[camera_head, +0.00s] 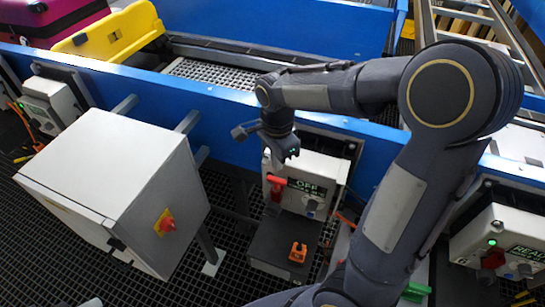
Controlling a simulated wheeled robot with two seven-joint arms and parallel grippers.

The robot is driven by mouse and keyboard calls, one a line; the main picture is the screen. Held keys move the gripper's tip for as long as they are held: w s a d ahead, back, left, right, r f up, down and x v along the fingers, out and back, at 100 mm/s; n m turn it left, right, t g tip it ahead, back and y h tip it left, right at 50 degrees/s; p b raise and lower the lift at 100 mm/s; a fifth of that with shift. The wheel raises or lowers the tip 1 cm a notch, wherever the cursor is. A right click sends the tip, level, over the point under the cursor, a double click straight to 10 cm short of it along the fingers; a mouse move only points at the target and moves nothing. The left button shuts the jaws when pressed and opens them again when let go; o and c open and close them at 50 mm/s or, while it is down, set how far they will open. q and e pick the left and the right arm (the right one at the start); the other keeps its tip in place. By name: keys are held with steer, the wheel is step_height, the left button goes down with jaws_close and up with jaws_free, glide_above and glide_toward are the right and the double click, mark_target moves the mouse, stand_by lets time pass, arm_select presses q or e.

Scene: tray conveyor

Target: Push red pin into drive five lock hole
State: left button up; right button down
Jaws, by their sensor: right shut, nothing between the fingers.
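A white drive box (330,172) with a label reading OFF is fixed to the blue conveyor side. A red part (276,184), a handle or pin, sits at the left of its front. I cannot tell whether it is in a hole; the lock hole is not distinguishable. My right gripper (277,160) is shut and empty, pointing down just above the red part. A small gap seems to show between them. My left gripper is not in view.
An orange lock-like piece (298,252) lies on a dark box (275,242) below the drive. A grey cabinet (105,175) with a red button (167,224) stands close on the left. Another drive box (508,240) is at right. A yellow tray (110,38) rides the conveyor.

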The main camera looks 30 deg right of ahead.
mark_target(277, 179)
steer(key=shift+f+b, duration=1.45)
steer(key=shift+f, duration=0.65)
steer(key=shift+f, duration=0.35)
steer(key=shift+r, duration=0.1)
